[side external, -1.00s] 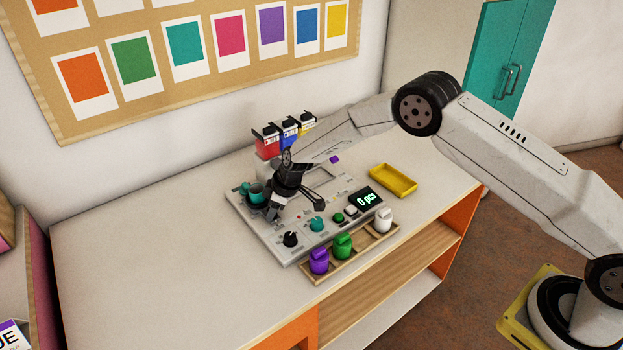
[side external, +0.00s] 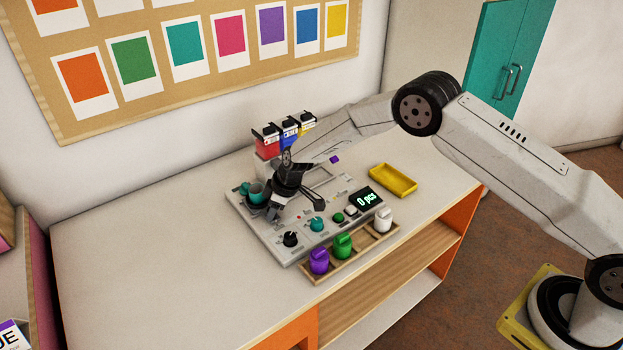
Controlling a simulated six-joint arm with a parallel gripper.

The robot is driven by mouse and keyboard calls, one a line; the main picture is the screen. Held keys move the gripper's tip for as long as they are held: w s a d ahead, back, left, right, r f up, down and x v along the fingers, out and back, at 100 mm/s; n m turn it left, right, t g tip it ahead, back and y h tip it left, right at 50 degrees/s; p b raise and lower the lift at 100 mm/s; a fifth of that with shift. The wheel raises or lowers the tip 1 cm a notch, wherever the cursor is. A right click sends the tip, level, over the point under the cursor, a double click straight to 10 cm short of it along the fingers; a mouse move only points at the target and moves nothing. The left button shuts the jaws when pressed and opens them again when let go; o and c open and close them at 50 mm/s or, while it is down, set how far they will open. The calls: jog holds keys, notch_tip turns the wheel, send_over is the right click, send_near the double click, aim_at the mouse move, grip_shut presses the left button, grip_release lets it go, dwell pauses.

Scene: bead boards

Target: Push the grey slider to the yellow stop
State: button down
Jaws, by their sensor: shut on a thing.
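The grey control board (side external: 285,257) lies on the table, with knobs, buttons and a display reading "0 pcs". My gripper (side external: 273,212) points down at the left part of the board, just right of the teal cups. It is shut on a small part at the board's surface, which I take to be the grey slider; the fingers hide it. I cannot make out the yellow stop or the slider's track, so the gap between slider and stop cannot be told.
A rack of purple, green and white jars (side external: 343,246) stands along the board's front edge. Red, blue and yellow containers (side external: 289,133) stand behind the board, close to my arm. A yellow tray (side external: 393,180) lies to the right. The table's left side is clear.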

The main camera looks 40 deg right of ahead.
jog(key=shift+d, duration=0.1)
jog(key=d, duration=2.1)
jog(key=shift+d, duration=0.1)
jog(key=shift+c, duration=1.8)
grip_release()
jog(key=shift+r, duration=0.1)
jog(key=v, duration=0.7)
jog(key=shift+r, duration=0.25)
jog(key=shift+s, duration=0.15)
